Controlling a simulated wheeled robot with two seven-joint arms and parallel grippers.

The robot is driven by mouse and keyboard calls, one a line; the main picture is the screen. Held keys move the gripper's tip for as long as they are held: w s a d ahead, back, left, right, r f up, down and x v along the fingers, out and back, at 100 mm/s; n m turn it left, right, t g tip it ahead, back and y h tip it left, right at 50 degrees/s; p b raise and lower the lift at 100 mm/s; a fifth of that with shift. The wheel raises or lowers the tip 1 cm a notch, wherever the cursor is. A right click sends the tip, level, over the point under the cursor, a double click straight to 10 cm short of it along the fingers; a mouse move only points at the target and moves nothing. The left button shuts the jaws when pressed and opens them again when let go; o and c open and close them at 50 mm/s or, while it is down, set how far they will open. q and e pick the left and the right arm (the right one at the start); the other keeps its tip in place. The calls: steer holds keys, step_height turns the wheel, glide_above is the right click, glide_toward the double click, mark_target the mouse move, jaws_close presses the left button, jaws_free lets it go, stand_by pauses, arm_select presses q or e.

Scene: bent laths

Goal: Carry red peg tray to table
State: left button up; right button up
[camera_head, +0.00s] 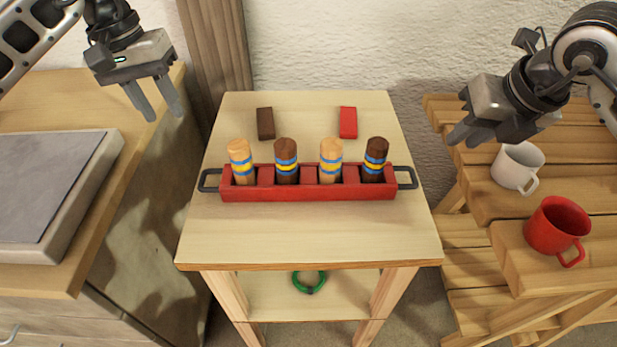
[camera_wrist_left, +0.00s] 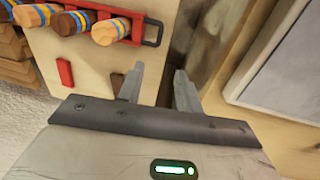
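The red peg tray (camera_head: 309,203) stands on the light wooden table (camera_head: 300,240) in the middle of the head view. It holds several upright pegs, light and dark wood, with blue and yellow bands. It has a dark handle at each end, the left handle (camera_head: 208,181) and the right handle (camera_head: 406,178). The tray also shows at the top of the left wrist view (camera_wrist_left: 135,27). My left gripper (camera_head: 154,101) is open and empty, up and left of the tray. My right gripper (camera_head: 461,138) is up and right of the tray, beyond its right handle; its finger gap is unclear.
A dark brown block (camera_head: 265,123) and a red block (camera_head: 348,122) lie behind the tray. A white mug (camera_head: 517,167) and a red mug (camera_head: 556,229) stand on the slatted stand at right. A grey-topped slab (camera_head: 50,185) lies on the left cabinet. A green ring (camera_head: 309,282) is on the lower shelf.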

mark_target(202, 176)
arm_select(q)
steer(key=shift+f, duration=0.1)
